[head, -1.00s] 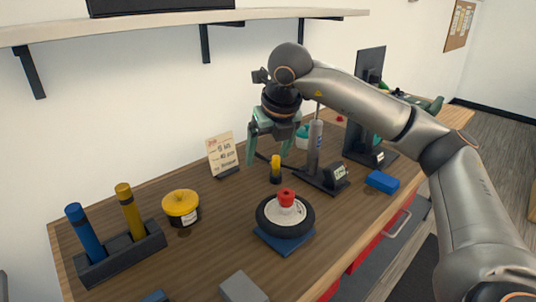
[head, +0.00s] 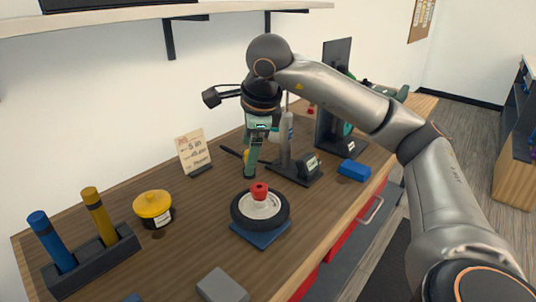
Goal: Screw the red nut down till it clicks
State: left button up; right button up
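The red nut (head: 259,190) sits on top of the pale hub of a small black-tyred wheel (head: 241,220). The wheel lies flat on a blue block (head: 262,240) on the workbench. My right gripper (head: 251,172) points down just behind and above the nut, apart from it. Its green fingers are seen edge-on and overlap, so the gap between them is hidden. A small yellow-topped thing behind the fingers is mostly covered. My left gripper is out of view.
A yellow pot (head: 153,205), a dark holder (head: 95,262) with blue and yellow cylinders, and a handwritten card (head: 194,151) stand to the left. A dark stand (head: 300,174) and a blue block (head: 354,170) are to the right. A grey block (head: 222,287) lies in front.

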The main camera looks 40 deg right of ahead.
aim_at(259, 189)
jog(key=s+d+n, duration=0.1)
jog(key=s+n, duration=0.3)
jog(key=n, duration=1.7)
jog(key=x, duration=0.4)
jog(key=b+x, duration=0.1)
jog(key=x, duration=0.3)
jog(key=d+x, duration=0.1)
jog(key=x, duration=0.3)
jog(key=shift+f, duration=0.25)
jog(key=shift+c, duration=0.3)
